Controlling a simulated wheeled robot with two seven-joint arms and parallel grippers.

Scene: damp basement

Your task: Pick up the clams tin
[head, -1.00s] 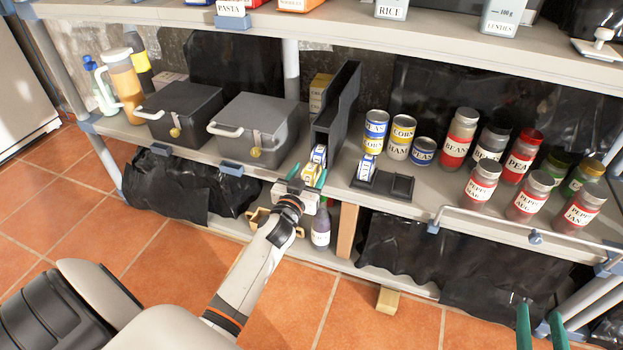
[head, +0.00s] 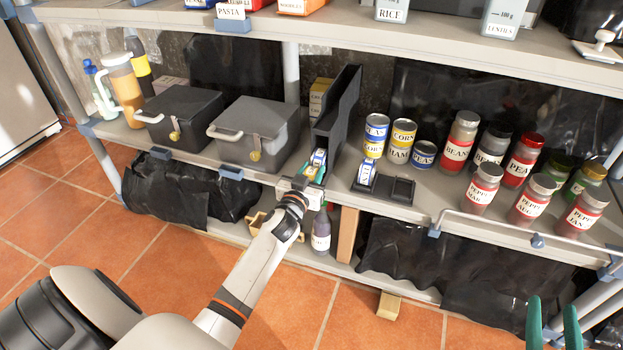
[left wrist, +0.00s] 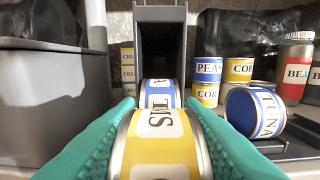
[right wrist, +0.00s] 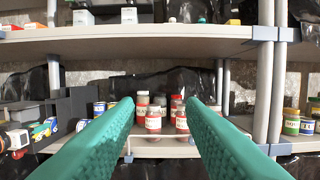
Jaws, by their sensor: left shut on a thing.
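The clams tin is yellow with a white label, of which "MS" reads in the left wrist view (left wrist: 160,140); it lies on its side. My left gripper (head: 309,178) is shut on it, with one green finger on each side, at the foot of a dark dispenser chute (head: 336,115). In the head view the fingers hide most of the tin. A blue and white tin (left wrist: 160,93) lies right behind it in the chute. My right gripper (head: 553,322) is open and empty, low at the right; its fingers stand apart in the right wrist view (right wrist: 160,110).
Two grey lidded boxes (head: 258,130) stand left of the chute. A tuna tin (left wrist: 256,112) lies in a low black tray (head: 398,190) to the right. Upright tins (head: 402,140) and several jars (head: 461,140) stand beyond. An upper shelf (head: 420,40) hangs above.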

